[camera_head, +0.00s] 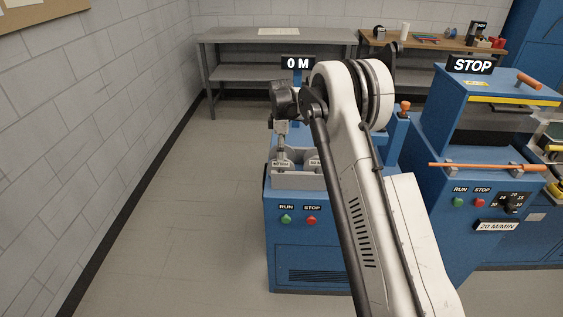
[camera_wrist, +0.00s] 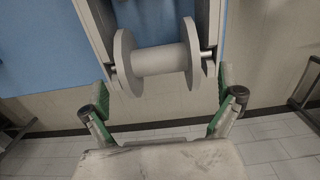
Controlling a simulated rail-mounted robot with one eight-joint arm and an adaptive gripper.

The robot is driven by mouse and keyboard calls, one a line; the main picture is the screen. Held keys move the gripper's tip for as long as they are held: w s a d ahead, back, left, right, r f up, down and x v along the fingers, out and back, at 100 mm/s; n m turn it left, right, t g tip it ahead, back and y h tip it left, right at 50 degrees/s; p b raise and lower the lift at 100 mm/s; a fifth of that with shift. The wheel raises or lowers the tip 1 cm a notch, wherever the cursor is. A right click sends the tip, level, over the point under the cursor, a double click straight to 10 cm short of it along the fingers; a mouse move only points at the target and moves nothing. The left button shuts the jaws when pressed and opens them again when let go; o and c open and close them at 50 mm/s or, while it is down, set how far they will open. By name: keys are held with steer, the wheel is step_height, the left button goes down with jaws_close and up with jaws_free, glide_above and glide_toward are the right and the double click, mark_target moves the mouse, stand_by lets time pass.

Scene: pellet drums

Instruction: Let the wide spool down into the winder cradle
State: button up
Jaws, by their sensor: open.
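The wide spool (camera_wrist: 157,62) is pale grey with two round flanges and a thick bare core. In the wrist view it lies crosswise between the grey side walls of the winder cradle (camera_wrist: 211,25), its axle ends at those walls. Whether the axle is fully seated I cannot tell. My gripper (camera_wrist: 164,92) is open, its green-padded fingers apart on either side below the spool, not closed on it. In the head view my gripper (camera_head: 281,138) hangs over the left part of the cradle (camera_head: 298,181); my arm hides much of the area behind.
The blue winder (camera_head: 292,247) has RUN and STOP buttons and a "0 M" display (camera_head: 298,63). A blue machine (camera_head: 458,150) with a "STOP" sign and an orange bar (camera_head: 480,167) stands right. Benches line the back. Floor on the left is clear.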

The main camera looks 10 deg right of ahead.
steer(key=shift+f, duration=0.95)
steer(key=c, duration=1.4)
steer(key=shift+o, duration=0.2)
steer(key=shift+r, duration=0.1)
